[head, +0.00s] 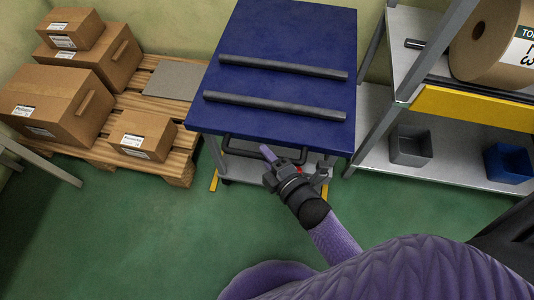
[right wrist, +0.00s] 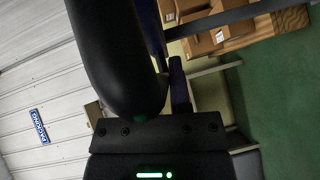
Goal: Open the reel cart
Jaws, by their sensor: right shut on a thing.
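The reel cart (head: 282,52) has a blue top with two dark bars lying across it. A black handle (head: 240,149) runs along its front edge, below the top. My right gripper (head: 271,158) is at the front of the cart and shut on this handle, right of its middle. In the right wrist view the handle (right wrist: 118,55) is a large black bar close to the camera, and it hides much of the fingers. The cart's top looks closed and flat. My left gripper is in neither view.
A pallet (head: 180,158) with several cardboard boxes (head: 50,100) stands left of the cart. A metal shelf (head: 455,150) with a large brown reel (head: 490,40), a grey bin (head: 408,147) and a blue bin (head: 508,163) stands close on the right. Green floor in front is free.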

